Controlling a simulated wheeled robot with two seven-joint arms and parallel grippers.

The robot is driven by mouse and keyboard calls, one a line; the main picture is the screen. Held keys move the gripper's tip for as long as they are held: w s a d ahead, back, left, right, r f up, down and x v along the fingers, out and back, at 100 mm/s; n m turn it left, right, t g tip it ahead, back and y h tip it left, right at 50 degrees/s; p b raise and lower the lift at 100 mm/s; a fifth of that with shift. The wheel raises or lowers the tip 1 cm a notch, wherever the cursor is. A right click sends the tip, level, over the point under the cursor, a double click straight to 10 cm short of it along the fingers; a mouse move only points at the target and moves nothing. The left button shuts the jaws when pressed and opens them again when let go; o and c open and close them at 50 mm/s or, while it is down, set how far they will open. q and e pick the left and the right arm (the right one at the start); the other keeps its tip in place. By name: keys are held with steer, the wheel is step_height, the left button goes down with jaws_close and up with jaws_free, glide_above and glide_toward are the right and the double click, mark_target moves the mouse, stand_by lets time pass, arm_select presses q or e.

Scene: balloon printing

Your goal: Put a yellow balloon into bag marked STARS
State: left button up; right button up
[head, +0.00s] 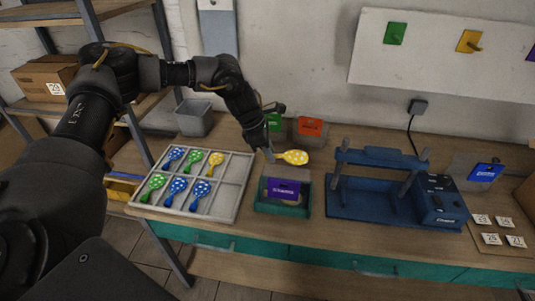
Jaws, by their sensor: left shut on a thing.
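My left gripper (269,154) is shut on a yellow balloon (294,157) with white marks. It holds the balloon by its narrow end, above the back part of a teal container (262,204) with a purple label (284,188). Another yellow balloon (216,159) lies in a grey compartment tray (238,179), along with several blue and green ones. A blue label (486,171) shows at the right. The label words are too small to read, so I cannot tell which says STARS. My right gripper is not in view.
A blue press (375,158) stands to the right of the teal container, with a control box (440,203) beside it. Several white cards (490,239) lie at the right. A grey bin (194,118) stands behind the tray.

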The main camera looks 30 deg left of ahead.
arm_select(q)
steer(key=m, duration=0.2)
steer(key=m+g, duration=0.1)
steer(key=shift+m+g+h, duration=0.3)
steer(key=shift+m, duration=0.1)
steer(key=shift+f, duration=0.1)
step_height(320, 180, down, 11)
steer(key=b, duration=0.7)
steer(key=shift+w, duration=0.1)
steer(key=o, duration=0.8)
steer(key=shift+o, duration=0.2)
step_height(320, 180, up, 13)
steer(key=p, duration=0.8)
steer(key=shift+p, duration=0.3)
